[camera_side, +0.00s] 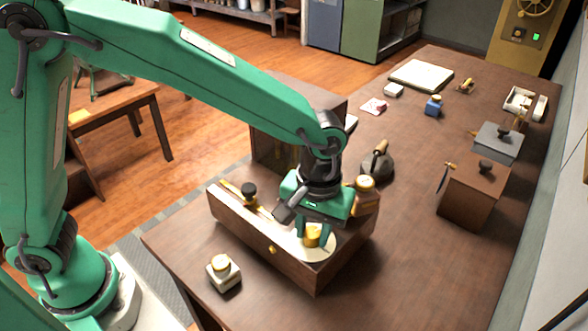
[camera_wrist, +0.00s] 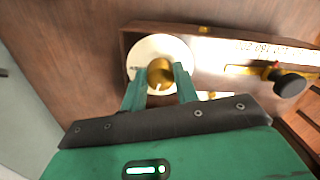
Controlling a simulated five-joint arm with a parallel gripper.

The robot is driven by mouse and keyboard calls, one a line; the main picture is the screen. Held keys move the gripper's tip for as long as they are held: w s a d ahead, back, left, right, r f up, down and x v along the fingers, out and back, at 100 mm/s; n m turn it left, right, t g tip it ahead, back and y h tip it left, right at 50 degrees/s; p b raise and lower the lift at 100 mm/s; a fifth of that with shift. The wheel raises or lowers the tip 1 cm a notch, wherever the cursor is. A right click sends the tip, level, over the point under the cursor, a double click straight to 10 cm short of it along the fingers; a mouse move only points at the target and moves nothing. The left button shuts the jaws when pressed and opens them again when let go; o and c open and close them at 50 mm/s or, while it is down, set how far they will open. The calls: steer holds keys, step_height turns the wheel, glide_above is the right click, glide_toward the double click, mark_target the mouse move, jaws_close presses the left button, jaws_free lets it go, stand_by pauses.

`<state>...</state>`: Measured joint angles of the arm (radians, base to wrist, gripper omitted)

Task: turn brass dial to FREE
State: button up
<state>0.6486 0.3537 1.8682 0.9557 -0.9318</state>
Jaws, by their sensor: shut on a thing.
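The brass dial (camera_side: 312,235) is a short gold knob on a pale round plate (camera_side: 290,244) at the right end of a long wooden box. My gripper (camera_side: 311,236) points down over it with its green fingers on either side. In the wrist view the dial (camera_wrist: 160,74) sits between the fingertips, and my gripper (camera_wrist: 160,80) is shut on it. The round plate (camera_wrist: 150,45) has small dark marks near its left edge, too small to read. I cannot tell where FREE is or which way the dial points.
The box (camera_side: 240,228) also carries a brass bar with a black knob (camera_side: 249,191). A brass-topped wooden piece (camera_side: 366,187) and a dark round weight (camera_side: 377,164) stand close behind my gripper.

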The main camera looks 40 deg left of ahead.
mark_target(311, 233)
steer(key=m, duration=1.1)
steer(key=shift+d, duration=0.1)
steer(key=shift+m+t, duration=0.3)
steer(key=shift+m, duration=1.4)
steer(key=o, duration=1)
steer(key=shift+r, duration=0.1)
steer(key=shift+s+r, duration=0.1)
steer(key=shift+r, duration=3.75)
